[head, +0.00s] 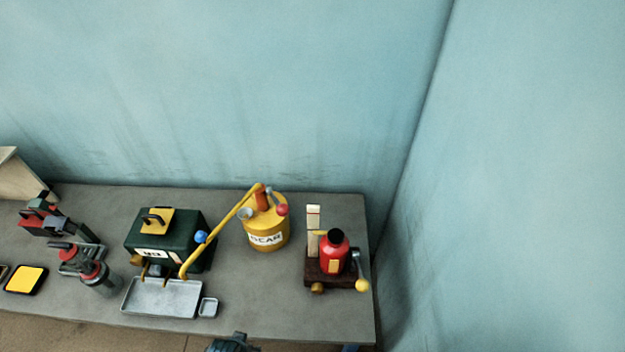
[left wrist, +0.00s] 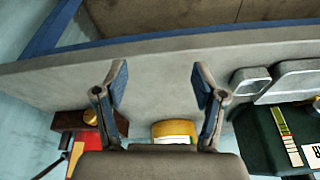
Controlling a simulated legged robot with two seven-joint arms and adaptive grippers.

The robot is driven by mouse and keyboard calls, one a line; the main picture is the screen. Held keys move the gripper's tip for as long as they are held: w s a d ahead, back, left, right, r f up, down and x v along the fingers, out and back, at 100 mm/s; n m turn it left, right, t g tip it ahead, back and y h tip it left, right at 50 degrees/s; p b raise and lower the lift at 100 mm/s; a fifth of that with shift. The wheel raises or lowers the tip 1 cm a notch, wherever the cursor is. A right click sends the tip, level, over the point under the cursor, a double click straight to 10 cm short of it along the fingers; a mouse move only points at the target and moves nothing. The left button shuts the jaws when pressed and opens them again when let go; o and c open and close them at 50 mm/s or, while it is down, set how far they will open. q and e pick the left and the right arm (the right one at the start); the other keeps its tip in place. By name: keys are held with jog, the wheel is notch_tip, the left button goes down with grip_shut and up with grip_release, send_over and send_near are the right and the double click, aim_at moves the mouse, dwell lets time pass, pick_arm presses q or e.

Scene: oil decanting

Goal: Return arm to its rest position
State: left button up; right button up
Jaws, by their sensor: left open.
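My left gripper (left wrist: 160,85) is open in the left wrist view, with two dark, blue-padded fingers spread apart. Nothing is between the fingers but a view of the grey bench. A dark piece at the bottom edge of the head view may be part of my arm; the gripper's fingers cannot be made out there. My right gripper is in neither view.
The grey bench (head: 345,318) carries a yellow oil can (head: 264,232) with a long spout, a dark green box (head: 188,254), a metal tray (head: 160,299), and a red bottle (head: 333,255) on a dark stand. Clamps and a yellow-screened device (head: 26,279) lie left. The front right is clear.

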pick_arm(q)
jog(key=s+f+g+b, duration=0.1)
jog(key=s+f+b, duration=0.2)
jog(key=f, duration=1.3)
jog(key=s+f+b, duration=0.2)
jog(key=s+f, duration=0.1)
jog(key=f, duration=1.2)
jog(key=s+a+f+g+b, duration=0.1)
jog(key=s+a+f+b, duration=0.2)
jog(key=s+f, duration=1.1)
jog(key=shift+s+a+f, duration=0.15)
jog(key=shift+s+a, duration=0.1)
jog(key=shift+s, duration=0.1)
